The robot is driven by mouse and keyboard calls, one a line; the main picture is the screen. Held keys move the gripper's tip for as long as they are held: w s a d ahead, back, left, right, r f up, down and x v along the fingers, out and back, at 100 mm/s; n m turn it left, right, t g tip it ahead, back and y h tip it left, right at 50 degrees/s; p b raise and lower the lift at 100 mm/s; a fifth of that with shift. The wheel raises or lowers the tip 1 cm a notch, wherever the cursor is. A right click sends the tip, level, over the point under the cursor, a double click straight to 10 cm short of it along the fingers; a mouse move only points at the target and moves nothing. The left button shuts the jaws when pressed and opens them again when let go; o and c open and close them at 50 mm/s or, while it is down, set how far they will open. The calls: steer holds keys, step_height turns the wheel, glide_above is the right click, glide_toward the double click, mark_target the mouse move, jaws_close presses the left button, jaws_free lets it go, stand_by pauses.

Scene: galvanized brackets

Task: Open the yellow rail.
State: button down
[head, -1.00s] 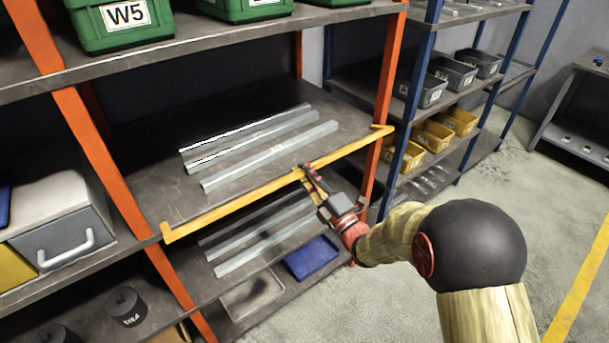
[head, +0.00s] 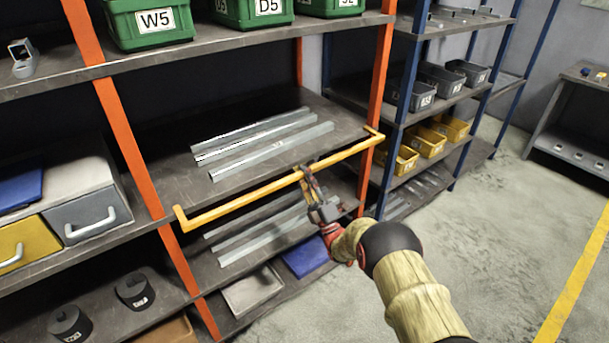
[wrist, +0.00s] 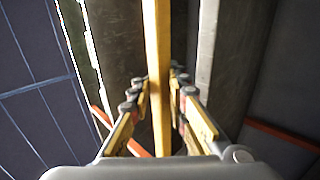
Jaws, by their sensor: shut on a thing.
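The yellow rail (head: 240,199) is a long bar with short bent ends, running across the front of the middle shelf between the orange posts. In the head view it stands out in front of the shelf edge. My gripper (head: 306,172) is shut on the rail, right of its middle. In the wrist view the rail (wrist: 157,70) runs up between the two fingers of my gripper (wrist: 160,100). The exact contact at the fingertips is partly hidden by the fingers.
Galvanized brackets (head: 270,151) lie on the shelf behind the rail, with more on the shelf below. A blue tray (head: 305,256) sits low down. Green bins (head: 150,22) stand above. The floor (head: 500,250) at right is clear.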

stand_by(0.4)
steer(key=c, duration=1.8)
jaws_free()
steer(key=shift+c, duration=0.2)
steer(key=shift+o, duration=0.4)
steer(key=v, duration=1.2)
steer(key=shift+f, duration=0.25)
steer(key=shift+w, duration=0.15)
